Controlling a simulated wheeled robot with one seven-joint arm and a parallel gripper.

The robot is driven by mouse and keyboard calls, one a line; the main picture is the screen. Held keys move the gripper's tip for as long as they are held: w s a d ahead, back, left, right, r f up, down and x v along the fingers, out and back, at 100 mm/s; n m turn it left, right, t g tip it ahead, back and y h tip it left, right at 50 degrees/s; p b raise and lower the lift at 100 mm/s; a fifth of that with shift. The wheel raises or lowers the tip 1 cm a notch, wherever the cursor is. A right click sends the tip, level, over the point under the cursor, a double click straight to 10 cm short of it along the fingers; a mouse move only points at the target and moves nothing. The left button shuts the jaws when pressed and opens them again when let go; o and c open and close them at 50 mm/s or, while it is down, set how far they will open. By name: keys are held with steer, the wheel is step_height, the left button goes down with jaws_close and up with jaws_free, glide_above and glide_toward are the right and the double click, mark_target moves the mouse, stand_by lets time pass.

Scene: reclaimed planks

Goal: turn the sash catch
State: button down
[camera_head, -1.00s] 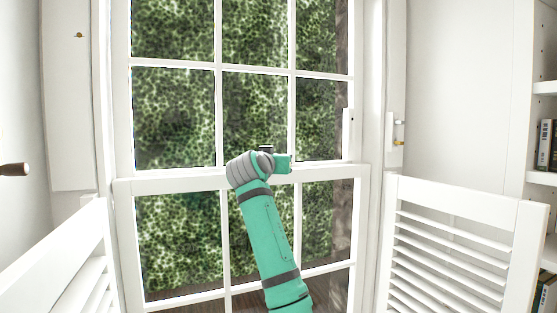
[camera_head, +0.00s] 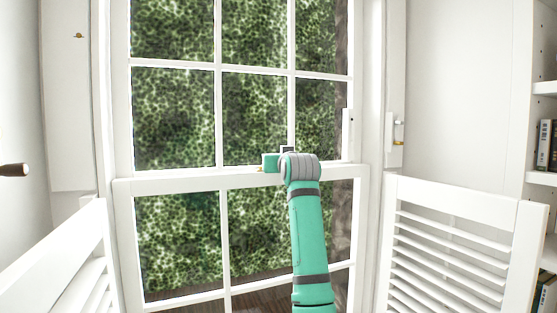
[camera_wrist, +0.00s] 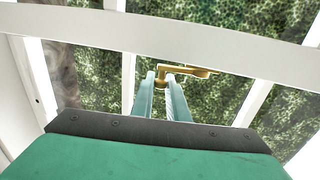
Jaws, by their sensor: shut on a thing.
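The brass sash catch (camera_wrist: 190,71) shows in the wrist view just beyond my fingertips, against the white meeting rail. Its lever points to the right in that view. My gripper (camera_wrist: 160,76) has its two pale green fingers close together, shut on the catch at its left part. In the head view a small brass bit of the catch (camera_head: 260,169) shows on the meeting rail, left of my wrist.
The white meeting rail (camera_head: 170,184) crosses the window, with foliage behind the panes. Louvred shutters stand open at the right (camera_head: 450,240) and left (camera_head: 85,270). A shelf with books (camera_head: 545,145) is at the far right.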

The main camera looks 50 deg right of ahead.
steer(key=shift+w+d+n+t+y, duration=0.15)
steer(key=shift+w+n+t+y, duration=0.05)
steer(key=shift+n+t+y, duration=0.45)
steer(key=shift+w+d+n+t+y, duration=0.15)
steer(key=shift+n+t+y, duration=0.25)
steer(key=shift+y, duration=0.35)
steer(key=shift+w, duration=0.1)
steer(key=c, duration=1.7)
jaws_free()
steer(key=v, duration=1.1)
steer(key=shift+d+r, duration=0.1)
